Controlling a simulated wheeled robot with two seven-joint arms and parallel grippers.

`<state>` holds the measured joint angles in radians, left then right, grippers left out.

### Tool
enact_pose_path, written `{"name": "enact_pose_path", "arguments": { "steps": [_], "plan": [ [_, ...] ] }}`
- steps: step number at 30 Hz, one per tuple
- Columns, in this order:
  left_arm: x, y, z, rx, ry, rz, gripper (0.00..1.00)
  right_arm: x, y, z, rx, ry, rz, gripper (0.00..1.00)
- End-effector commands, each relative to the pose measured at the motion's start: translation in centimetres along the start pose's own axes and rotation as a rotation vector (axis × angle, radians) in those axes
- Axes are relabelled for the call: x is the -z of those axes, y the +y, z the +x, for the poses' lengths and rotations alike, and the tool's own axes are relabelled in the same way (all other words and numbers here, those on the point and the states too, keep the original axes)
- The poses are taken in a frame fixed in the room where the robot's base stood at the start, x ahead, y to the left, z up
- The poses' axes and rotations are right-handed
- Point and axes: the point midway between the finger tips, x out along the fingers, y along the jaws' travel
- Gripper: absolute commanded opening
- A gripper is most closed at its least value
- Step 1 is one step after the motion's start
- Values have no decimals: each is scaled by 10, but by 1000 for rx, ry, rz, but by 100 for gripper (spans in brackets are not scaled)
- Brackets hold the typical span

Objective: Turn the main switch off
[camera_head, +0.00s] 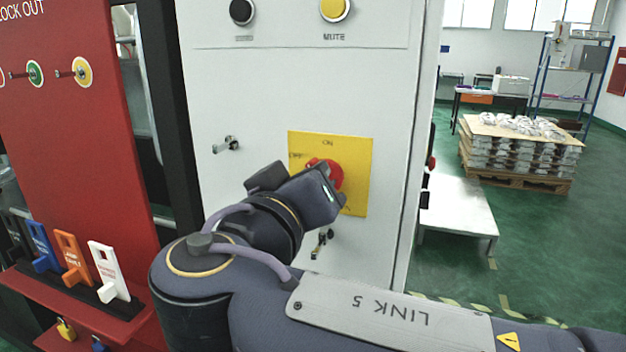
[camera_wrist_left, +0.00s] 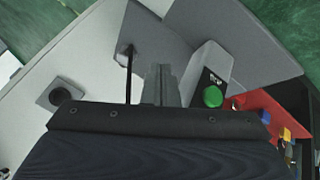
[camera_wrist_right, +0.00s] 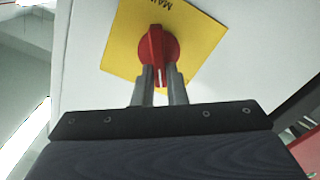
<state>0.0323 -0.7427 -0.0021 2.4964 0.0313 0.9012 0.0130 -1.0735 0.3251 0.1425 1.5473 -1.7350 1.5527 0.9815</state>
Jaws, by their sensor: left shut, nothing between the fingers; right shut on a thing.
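The main switch is a red rotary knob (camera_wrist_right: 158,46) on a yellow plate (camera_head: 357,178), fixed to the front of a pale grey cabinet (camera_head: 240,90). In the right wrist view my right gripper (camera_wrist_right: 159,80) is shut on the knob's red handle, one finger on each side. In the head view my right arm covers the lower left of the plate and part of the knob. ON is legible at the top of the plate. My left gripper (camera_wrist_left: 160,75) is shut and empty, seen only in the left wrist view, near a grey surface.
A red lockout board (camera_head: 75,120) with several coloured tags stands at the left. The cabinet carries a black button (camera_head: 242,11) and a yellow button (camera_head: 334,9). A small key or latch (camera_head: 226,145) sticks out left of the plate. A green button (camera_wrist_left: 212,96) shows in the left wrist view.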

Motion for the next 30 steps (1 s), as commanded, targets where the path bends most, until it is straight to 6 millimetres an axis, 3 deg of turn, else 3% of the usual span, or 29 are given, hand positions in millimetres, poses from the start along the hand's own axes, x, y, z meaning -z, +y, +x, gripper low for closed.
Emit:
{"name": "enact_pose_path", "arguments": {
  "steps": [15,30],
  "plan": [
    [2,2,-4,0,0,0,0,-1,-7,0,1,0,-398,0],
    [3,3,-6,0,0,0,0,-2,-8,0,1,0,-507,0]
  ]
}}
